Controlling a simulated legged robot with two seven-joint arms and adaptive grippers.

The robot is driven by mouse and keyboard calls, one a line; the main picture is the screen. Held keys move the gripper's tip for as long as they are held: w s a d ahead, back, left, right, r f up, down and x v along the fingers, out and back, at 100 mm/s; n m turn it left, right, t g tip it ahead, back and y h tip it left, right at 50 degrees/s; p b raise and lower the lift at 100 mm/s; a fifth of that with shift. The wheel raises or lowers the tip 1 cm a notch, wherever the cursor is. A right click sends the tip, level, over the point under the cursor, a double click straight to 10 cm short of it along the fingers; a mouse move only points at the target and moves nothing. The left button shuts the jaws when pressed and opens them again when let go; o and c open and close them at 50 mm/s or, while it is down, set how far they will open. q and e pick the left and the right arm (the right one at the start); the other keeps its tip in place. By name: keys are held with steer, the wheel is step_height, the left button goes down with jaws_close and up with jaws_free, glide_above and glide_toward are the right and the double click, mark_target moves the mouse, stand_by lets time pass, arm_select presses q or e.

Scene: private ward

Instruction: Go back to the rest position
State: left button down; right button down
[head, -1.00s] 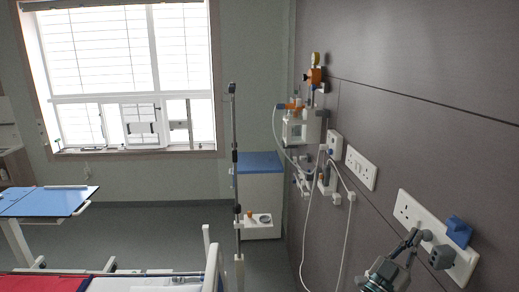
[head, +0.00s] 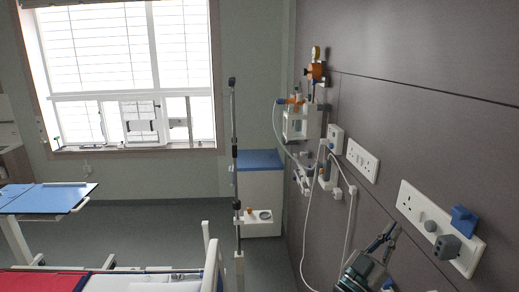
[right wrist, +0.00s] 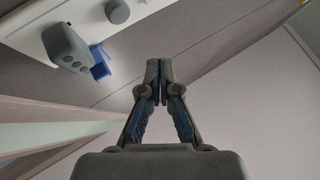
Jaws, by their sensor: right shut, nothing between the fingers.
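My right gripper (head: 390,228) is at the lower right of the head view, in front of the dark wall panel and just left of and below a white socket plate. It also shows in the right wrist view (right wrist: 158,82), where its fingertips meet and it is shut with nothing in it. The socket plate (head: 408,203) carries a blue plug (head: 463,221), a grey plug (head: 446,246) and a round grey knob (head: 431,226). In the right wrist view the plate (right wrist: 90,28) is at the upper left, apart from the fingers. My left gripper is not in view.
A second socket plate (head: 362,161), hanging white cables (head: 351,225) and wall-mounted medical equipment (head: 301,122) are further along the wall. A bed (head: 150,282) is at the bottom left. A blue-topped table (head: 45,198) stands at the left. A blue-topped cabinet (head: 260,190) stands at the back.

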steer(key=shift+s+a, duration=0.1)
steer(key=shift+a, duration=0.6)
